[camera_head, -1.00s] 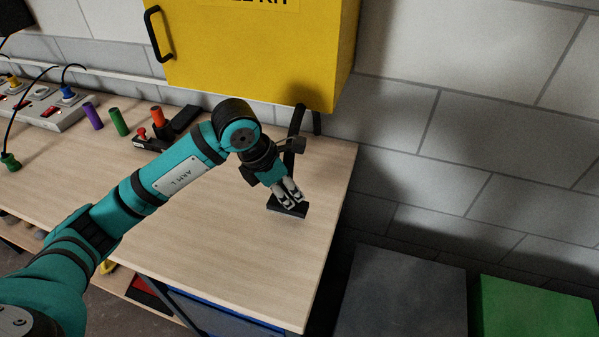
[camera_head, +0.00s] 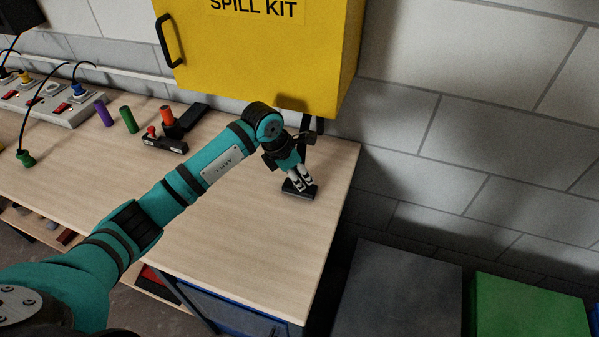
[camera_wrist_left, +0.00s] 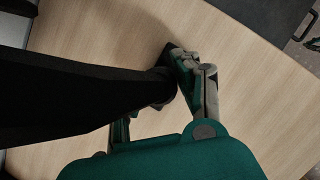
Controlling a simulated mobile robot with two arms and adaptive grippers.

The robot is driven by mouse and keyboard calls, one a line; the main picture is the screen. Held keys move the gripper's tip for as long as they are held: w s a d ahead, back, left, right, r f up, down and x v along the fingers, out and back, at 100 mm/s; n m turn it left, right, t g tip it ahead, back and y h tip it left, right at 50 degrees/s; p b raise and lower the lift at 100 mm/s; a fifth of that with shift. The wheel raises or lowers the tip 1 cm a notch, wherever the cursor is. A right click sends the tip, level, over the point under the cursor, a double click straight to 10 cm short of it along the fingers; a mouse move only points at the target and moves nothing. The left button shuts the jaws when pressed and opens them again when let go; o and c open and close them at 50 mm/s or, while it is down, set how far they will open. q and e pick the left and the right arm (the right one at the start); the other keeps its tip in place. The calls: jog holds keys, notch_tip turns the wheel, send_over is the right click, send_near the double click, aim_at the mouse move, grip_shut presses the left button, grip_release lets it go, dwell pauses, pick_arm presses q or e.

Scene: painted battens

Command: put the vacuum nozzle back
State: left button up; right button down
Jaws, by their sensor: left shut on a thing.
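The vacuum nozzle is a flat black head (camera_head: 299,190) near the right end of the wooden bench in the head view. A black tube (camera_head: 306,150) rises behind it, partly hidden by my wrist. My left gripper (camera_head: 301,180) is shut on the nozzle from above. I cannot tell whether the head touches the bench top. In the left wrist view the black tube (camera_wrist_left: 70,100) runs in from the left to my left gripper's fingers (camera_wrist_left: 165,95), and the hold itself is partly hidden. My right gripper is not in view.
A yellow spill kit cabinet (camera_head: 262,50) hangs on the wall above the bench (camera_head: 230,235). A power strip (camera_head: 45,100), purple and green cylinders and a red-and-black device (camera_head: 167,125) stand at the back left. Grey (camera_head: 395,295) and green (camera_head: 530,305) boxes stand right of the bench.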

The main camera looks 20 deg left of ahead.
pick_arm(q)
jog(key=shift+f, duration=0.1)
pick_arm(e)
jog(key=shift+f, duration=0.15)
pick_arm(q)
jog(key=shift+f+b, duration=0.15)
jog(key=shift+b, duration=0.15)
jog(key=o, duration=0.9)
jog(key=shift+o, duration=1)
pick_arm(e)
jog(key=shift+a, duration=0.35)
